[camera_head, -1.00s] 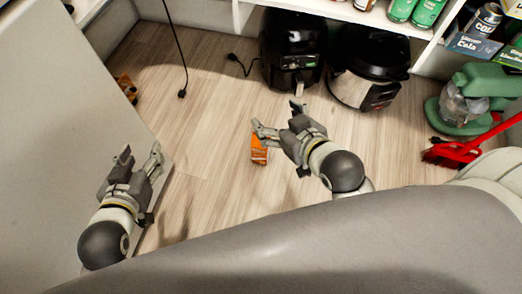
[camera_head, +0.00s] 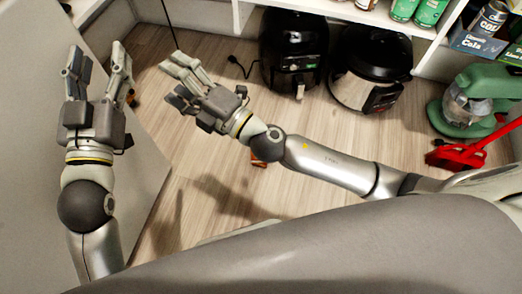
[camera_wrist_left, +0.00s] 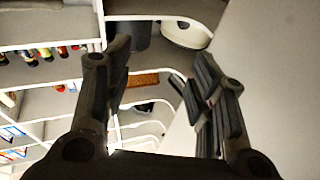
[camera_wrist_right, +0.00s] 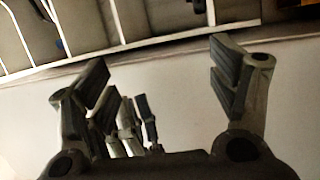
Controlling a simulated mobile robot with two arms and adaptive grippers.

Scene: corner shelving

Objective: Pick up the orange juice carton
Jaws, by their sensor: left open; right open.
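A small orange object (camera_head: 258,161) lies on the wood floor in the head view, mostly hidden behind my right arm. It may be the orange juice carton, but too little shows to tell. My left gripper (camera_head: 97,72) is open and empty, raised at the left in front of the grey panel. My right gripper (camera_head: 174,80) is open and empty, up and left of the orange object and pointing left toward the left gripper. The right wrist view shows its open fingers (camera_wrist_right: 165,85), with gripper fingers that look like my left ones between them. No carton shows clearly in the wrist views.
A grey panel (camera_head: 32,150) stands at the left. A black air fryer (camera_head: 292,50), a pressure cooker (camera_head: 368,68), a green mixer (camera_head: 478,98) and a red dustpan (camera_head: 468,152) line the back and right. Bare floor (camera_head: 330,130) lies between. Shelves with bottles (camera_wrist_left: 45,52) show in the left wrist view.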

